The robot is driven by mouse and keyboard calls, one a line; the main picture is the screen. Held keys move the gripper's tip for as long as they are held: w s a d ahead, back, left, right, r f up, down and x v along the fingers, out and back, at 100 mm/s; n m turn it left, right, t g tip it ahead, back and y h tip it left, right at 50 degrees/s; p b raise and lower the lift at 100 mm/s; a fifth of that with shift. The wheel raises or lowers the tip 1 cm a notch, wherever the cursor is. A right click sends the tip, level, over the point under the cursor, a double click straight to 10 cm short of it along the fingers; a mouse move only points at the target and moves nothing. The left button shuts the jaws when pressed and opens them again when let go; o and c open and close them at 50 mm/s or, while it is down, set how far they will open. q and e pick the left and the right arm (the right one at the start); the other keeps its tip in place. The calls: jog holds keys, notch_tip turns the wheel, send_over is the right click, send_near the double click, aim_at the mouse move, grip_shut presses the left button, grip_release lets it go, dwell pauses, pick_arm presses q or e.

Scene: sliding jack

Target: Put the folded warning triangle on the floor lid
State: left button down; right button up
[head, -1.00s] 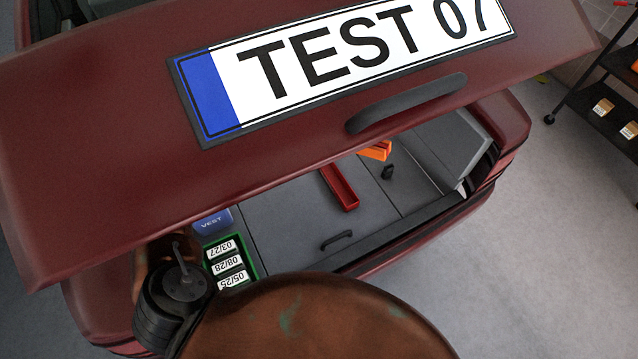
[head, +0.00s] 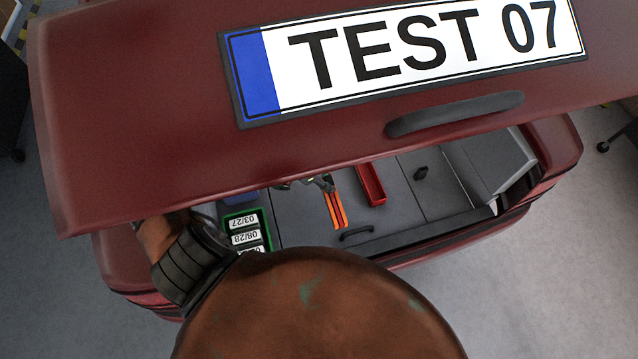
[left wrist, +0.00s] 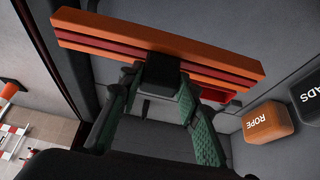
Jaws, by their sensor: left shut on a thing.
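The folded warning triangle (head: 335,210) is a slim orange and red bar in the head view, just left of a red tray. In the left wrist view the triangle (left wrist: 160,45) lies across the top, with a black block at its middle. My left gripper (head: 322,183) is shut on it; its green-padded fingers (left wrist: 160,85) reach that block. The tailgate hides most of this gripper in the head view. The grey floor lid (head: 300,225) with a black handle lies beneath the triangle; I cannot tell whether they touch. My right gripper is not in view.
The red tray (head: 371,186) stands on the boot floor beside the triangle. A green-rimmed box of dated packs (head: 243,230) is at left. The open tailgate (head: 140,120) overhangs the boot. Orange ROPE box (left wrist: 268,122) shows in the wrist view.

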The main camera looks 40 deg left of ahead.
pick_arm(q)
jog(key=a+f, duration=0.4)
jog(key=s+a+f+b, duration=0.1)
jog(key=a+f, duration=0.3)
jog(key=s+a+f+b, duration=0.1)
jog(key=a+f, duration=0.3)
jog(key=shift+s+a+f, duration=0.15)
jog(key=shift+s+f, duration=0.05)
jog(key=shift+f, duration=0.05)
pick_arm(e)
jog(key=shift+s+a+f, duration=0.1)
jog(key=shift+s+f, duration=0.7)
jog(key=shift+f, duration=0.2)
pick_arm(q)
jog(key=c, duration=1.8)
grip_release()
jog(key=shift+f, duration=0.1)
jog(key=shift+c, duration=0.2)
jog(key=o, duration=0.4)
jog(key=shift+o, duration=0.2)
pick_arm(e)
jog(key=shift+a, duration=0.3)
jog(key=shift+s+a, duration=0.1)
